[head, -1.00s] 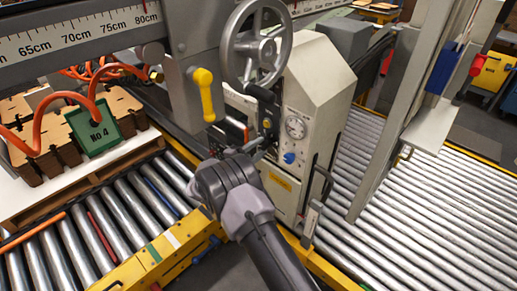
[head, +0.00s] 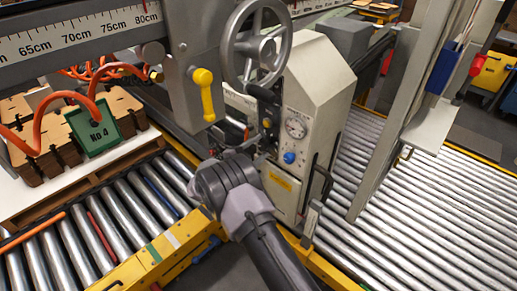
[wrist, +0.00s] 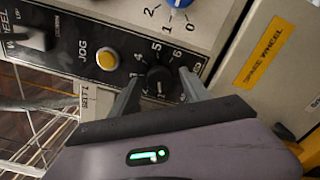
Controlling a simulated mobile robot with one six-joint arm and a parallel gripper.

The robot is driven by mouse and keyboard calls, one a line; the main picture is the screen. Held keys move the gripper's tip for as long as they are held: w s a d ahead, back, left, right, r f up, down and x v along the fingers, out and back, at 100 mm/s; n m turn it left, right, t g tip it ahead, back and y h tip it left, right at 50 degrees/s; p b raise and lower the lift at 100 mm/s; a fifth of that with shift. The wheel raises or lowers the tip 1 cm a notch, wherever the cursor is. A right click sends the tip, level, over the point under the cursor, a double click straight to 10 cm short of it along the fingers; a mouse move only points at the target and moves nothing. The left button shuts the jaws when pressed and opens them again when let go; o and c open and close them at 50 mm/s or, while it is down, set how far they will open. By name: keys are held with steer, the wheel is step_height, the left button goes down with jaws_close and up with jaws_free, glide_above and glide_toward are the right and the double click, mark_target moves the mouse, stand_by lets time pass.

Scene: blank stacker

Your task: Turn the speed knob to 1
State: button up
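A small black knob (wrist: 158,82) sits on a black panel in the wrist view. White numbers, among them 4, 5 and 6, curve around its upper side. The knob's pointer setting is too dark to tell. My gripper (wrist: 160,76) is open, with one finger on each side of the knob and a gap showing on both sides.
A yellow button (wrist: 107,60) marked JOG is left of the black knob. An orange label (wrist: 264,52) is on the grey cabinet to the right. A round gauge (head: 296,128) is above the blue knob. A handwheel (head: 256,45) and a yellow lever (head: 206,95) are above my wrist.

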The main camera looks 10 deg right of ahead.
steer(key=p+v, duration=0.5)
steer(key=v, duration=1.2)
steer(key=shift+a, duration=0.15)
steer(key=shift+s+a, duration=0.1)
steer(key=shift+s, duration=0.05)
